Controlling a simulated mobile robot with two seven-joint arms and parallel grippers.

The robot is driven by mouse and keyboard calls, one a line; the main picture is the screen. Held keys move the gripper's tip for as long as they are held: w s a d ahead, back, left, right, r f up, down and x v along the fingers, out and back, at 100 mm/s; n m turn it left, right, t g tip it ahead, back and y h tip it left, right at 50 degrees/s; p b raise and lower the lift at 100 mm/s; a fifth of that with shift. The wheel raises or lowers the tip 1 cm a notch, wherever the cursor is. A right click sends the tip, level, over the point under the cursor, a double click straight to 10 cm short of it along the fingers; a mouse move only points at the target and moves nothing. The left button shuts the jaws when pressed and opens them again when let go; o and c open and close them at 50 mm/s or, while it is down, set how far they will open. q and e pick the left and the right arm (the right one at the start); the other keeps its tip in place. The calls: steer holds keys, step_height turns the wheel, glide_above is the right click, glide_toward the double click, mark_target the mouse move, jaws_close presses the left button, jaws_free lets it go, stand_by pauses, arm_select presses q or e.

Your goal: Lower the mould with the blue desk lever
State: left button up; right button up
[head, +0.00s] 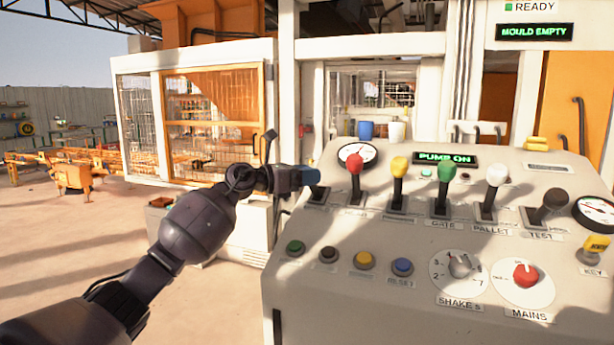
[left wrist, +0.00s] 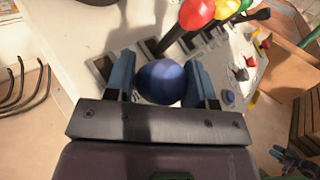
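The blue desk lever's round knob (left wrist: 160,82) sits between the two blue fingers of my left gripper (left wrist: 160,78) in the left wrist view. The mould itself cannot be made out. A display (head: 534,32) reads MOULD EMPTY under a READY sign.
Close to the right are a red lever (head: 354,163), then yellow (head: 399,167), green (head: 446,170), white (head: 496,175) and black (head: 553,199) levers. Buttons and two dials are on the desk's front (head: 330,290). A PUMP ON display (head: 444,158) is lit. A fenced cage (head: 215,110) stands behind.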

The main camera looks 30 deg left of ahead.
arm_select(q)
steer(key=shift+d+f, duration=0.1)
steer(key=c, duration=0.3)
steer(key=shift+w+r+p, duration=0.1)
steer(key=shift+r+p, duration=0.3)
steer(key=shift+p, duration=0.05)
steer(key=shift+c, duration=0.2)
steer(key=p, duration=0.1)
steer(key=w+r+n+g+p, duration=0.1)
steer(key=shift+w+a+r+p, duration=0.2)
steer(key=shift+r+p, duration=0.05)
steer(key=shift+p, duration=0.1)
steer(key=shift+w+a+r+n+g+y+p, duration=0.1)
steer(key=shift+w+r+n+g+y+p, duration=0.25)
steer(key=shift+w+g+p, duration=0.3)
steer(key=shift+w+a, duration=0.15)
steer(key=shift+w, duration=0.35)
steer(key=shift+c, duration=0.3)
steer(key=shift+w, duration=0.2)
steer(key=shift+c, duration=0.2)
